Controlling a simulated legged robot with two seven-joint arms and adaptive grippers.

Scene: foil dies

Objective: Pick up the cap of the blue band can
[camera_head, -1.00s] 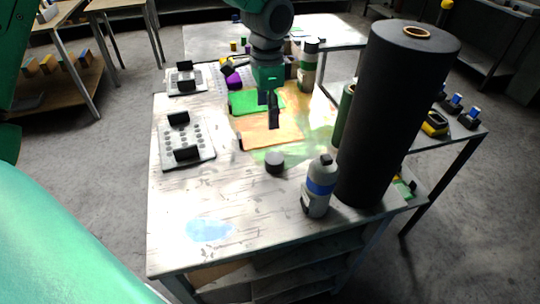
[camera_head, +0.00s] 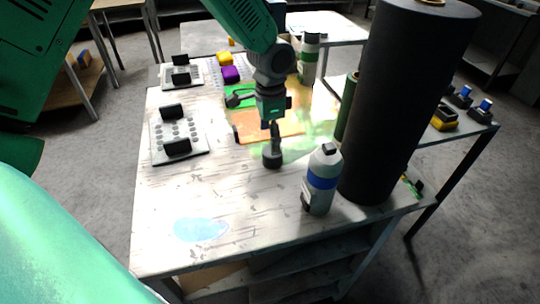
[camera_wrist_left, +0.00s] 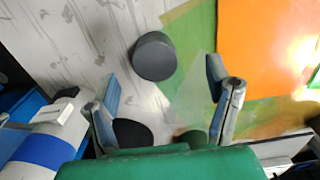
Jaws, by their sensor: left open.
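The cap is a short dark grey cylinder (camera_head: 272,160) lying on the white table. It also shows in the left wrist view (camera_wrist_left: 155,56), just beyond the fingertips. The blue band can (camera_head: 322,182) is a grey-white can, upright to the right of the cap; its blue band shows in the left wrist view (camera_wrist_left: 40,150). My left gripper (camera_head: 271,143) points down right over the cap and overlaps its top edge in the head view. In the left wrist view its two fingers (camera_wrist_left: 163,77) are spread and empty. My right gripper is not in view.
A tall black roll (camera_head: 405,110) stands right behind the can. An orange sheet (camera_head: 250,125) and a green sheet lie beyond the cap. Pale trays (camera_head: 190,152) with black blocks sit at left. The front of the table is clear, with a pale blue patch (camera_head: 202,229).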

